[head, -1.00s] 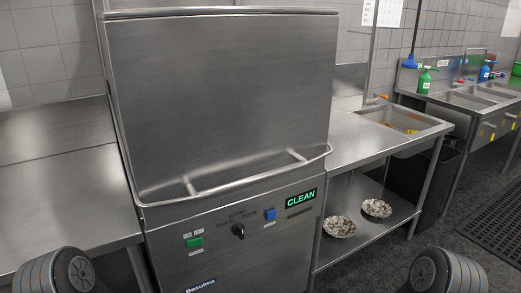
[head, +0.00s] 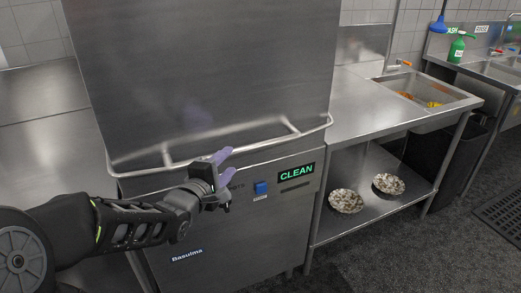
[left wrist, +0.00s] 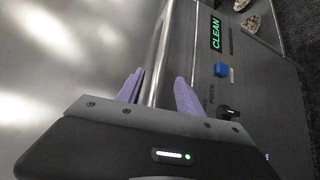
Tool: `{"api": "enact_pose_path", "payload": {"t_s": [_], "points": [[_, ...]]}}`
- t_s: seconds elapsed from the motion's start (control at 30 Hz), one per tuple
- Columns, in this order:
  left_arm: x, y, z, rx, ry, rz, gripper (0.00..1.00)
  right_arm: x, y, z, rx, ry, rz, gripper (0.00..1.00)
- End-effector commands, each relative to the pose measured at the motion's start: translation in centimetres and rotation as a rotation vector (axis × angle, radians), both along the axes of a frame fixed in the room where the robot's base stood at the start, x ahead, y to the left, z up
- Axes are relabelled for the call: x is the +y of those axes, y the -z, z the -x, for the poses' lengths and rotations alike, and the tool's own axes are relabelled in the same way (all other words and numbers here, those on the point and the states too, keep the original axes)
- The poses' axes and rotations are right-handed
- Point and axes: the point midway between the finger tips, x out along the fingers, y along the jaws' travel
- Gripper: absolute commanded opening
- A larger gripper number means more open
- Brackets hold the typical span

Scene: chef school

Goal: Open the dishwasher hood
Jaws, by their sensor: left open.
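The steel dishwasher hood (head: 200,75) is down, with a bar handle (head: 235,145) along its lower front edge. My left gripper (head: 222,158) is in front of the machine, just below the handle in the head view. In the left wrist view the handle bar (left wrist: 157,60) runs between the two purple fingers of my left gripper (left wrist: 158,90). The fingers are open, one on each side of the bar. I cannot tell whether either finger touches it. My right gripper is not in view.
The front panel has a blue button (head: 261,188) and a lit CLEAN display (head: 296,173). A steel counter (head: 365,115) with a sink stands at the right. Two patterned bowls (head: 346,201) sit on its lower shelf. Another steel counter (head: 50,130) is at the left.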

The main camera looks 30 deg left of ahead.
Motion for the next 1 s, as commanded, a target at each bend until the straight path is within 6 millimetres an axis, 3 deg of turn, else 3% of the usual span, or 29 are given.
{"api": "enact_pose_path", "payload": {"t_s": [0.37,0.8,1.0], "points": [[0.0,0.2,-0.7,0.004,0.002,0.001,0.43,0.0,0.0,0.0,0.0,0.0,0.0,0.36],[1.1,1.0,-6.7,0.004,0.002,0.0,0.43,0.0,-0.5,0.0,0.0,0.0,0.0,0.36],[1.2,1.2,-7.7,0.003,0.001,0.0,0.43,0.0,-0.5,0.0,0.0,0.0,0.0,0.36]]}}
